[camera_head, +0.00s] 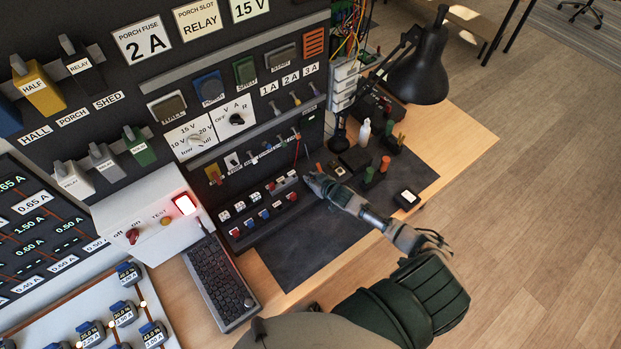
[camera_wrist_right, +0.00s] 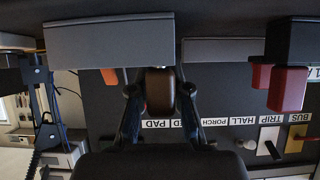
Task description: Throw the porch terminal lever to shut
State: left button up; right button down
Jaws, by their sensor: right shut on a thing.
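My right gripper (camera_head: 309,178) is at the right end of a row of small terminals with red levers (camera_head: 271,187) low on the dark panel. In the wrist view the right gripper (camera_wrist_right: 160,88) has its two dark fingers on either side of a brown-orange lever (camera_wrist_right: 160,92), shut on it. The lever hangs below a grey block. The label PORCH (camera_wrist_right: 213,121) shows behind, among other labels. Which terminal the held lever belongs to cannot be told for sure. A raised red lever (camera_wrist_right: 288,90) is apart at the right. My left gripper is not in view.
A black mat (camera_head: 312,240) lies on the wooden table below the panel. A keyboard (camera_head: 218,280) stands at the left of the mat. A black desk lamp (camera_head: 418,68) and small coloured tools are at the right. The mat's front part is clear.

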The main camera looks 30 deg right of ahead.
jog(key=shift+s+f, duration=0.25)
jog(key=shift+f, duration=0.15)
jog(key=c, duration=1.4)
grip_release()
jog(key=shift+w, duration=0.1)
jog(key=shift+r, duration=0.1)
jog(key=v, duration=1.1)
jog(key=shift+s+d, duration=0.2)
jog(key=shift+s, duration=0.2)
jog(key=shift+r, duration=0.15)
